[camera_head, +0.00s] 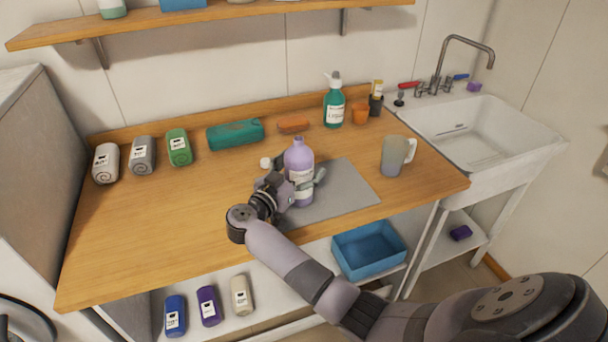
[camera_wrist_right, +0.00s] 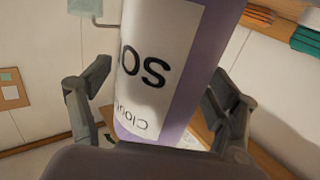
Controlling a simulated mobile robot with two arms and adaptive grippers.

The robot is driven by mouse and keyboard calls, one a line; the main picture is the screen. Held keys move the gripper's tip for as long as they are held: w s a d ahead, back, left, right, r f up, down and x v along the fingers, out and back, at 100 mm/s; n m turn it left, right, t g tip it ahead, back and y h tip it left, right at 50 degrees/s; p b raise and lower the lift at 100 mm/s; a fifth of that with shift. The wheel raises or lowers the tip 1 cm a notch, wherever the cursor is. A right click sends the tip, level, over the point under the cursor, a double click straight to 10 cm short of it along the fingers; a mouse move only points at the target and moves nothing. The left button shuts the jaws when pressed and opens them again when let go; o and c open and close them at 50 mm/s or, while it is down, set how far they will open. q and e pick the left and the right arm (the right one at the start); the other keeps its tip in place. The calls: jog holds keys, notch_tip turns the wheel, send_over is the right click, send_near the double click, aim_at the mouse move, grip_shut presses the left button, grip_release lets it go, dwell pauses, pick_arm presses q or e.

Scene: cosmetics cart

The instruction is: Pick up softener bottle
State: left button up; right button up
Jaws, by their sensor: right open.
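The purple softener bottle (camera_head: 299,152) stands upright on the grey mat (camera_head: 345,190) on the wooden counter. It has a white label and a round purple cap. My right gripper (camera_head: 298,180) is at its lower body, with a finger on either side. In the right wrist view the bottle (camera_wrist_right: 165,60) fills the space between the two open fingers of the gripper (camera_wrist_right: 152,92). The fingers appear apart from its sides. Part of the label is hidden in the head view. My left gripper is not in view.
A grey mug (camera_head: 394,158) stands right of the mat. A green pump bottle (camera_head: 334,103) and an orange cup (camera_head: 360,114) stand behind. Rolled towels (camera_head: 142,157) line the back left. A sink (camera_head: 470,130) is at right, and a blue bin (camera_head: 368,250) is below. The counter's left front is clear.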

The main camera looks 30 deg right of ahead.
jog(key=shift+s+a+r, duration=0.3)
jog(key=shift+a+r, duration=0.05)
jog(key=shift+a, duration=0.2)
jog(key=shift+c, duration=1.3)
jog(key=shift+d+f, duration=0.1)
jog(key=shift+c, duration=0.7)
jog(key=shift+d, duration=0.1)
jog(key=shift+c, duration=1.9)
jog(key=c, duration=0.7)
jog(key=shift+c, duration=1.2)
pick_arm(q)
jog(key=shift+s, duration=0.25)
